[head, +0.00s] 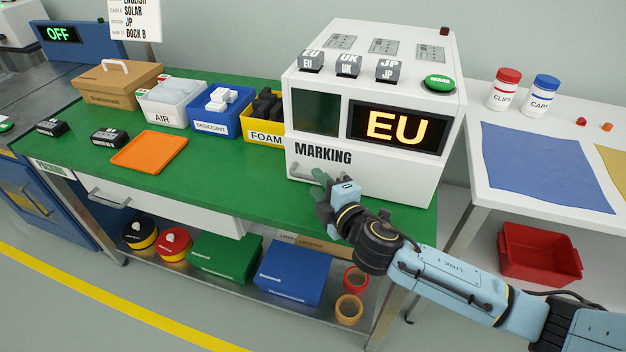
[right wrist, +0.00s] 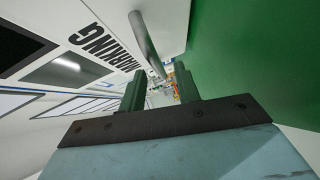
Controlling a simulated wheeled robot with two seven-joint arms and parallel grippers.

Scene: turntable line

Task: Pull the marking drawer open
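The white marking machine (head: 420,170) stands on the right end of the green bench, with "EU" lit on its display. Its marking drawer (head: 345,166), labelled MARKING, looks flush with the front. The drawer's grey bar handle (head: 298,176) is partly hidden by my right gripper (head: 322,183). In the right wrist view the handle (right wrist: 147,42) runs down towards the gap between the green fingers of my right gripper (right wrist: 160,88). The fingers are apart with nothing clamped between them; I cannot tell whether they touch the handle. My left gripper is not in view.
An orange tray (head: 150,152) and the yellow FOAM bin (head: 262,130) stand further left. A white bench drawer (head: 160,205) with its own handle is below. A side table (head: 480,190) stands to the right.

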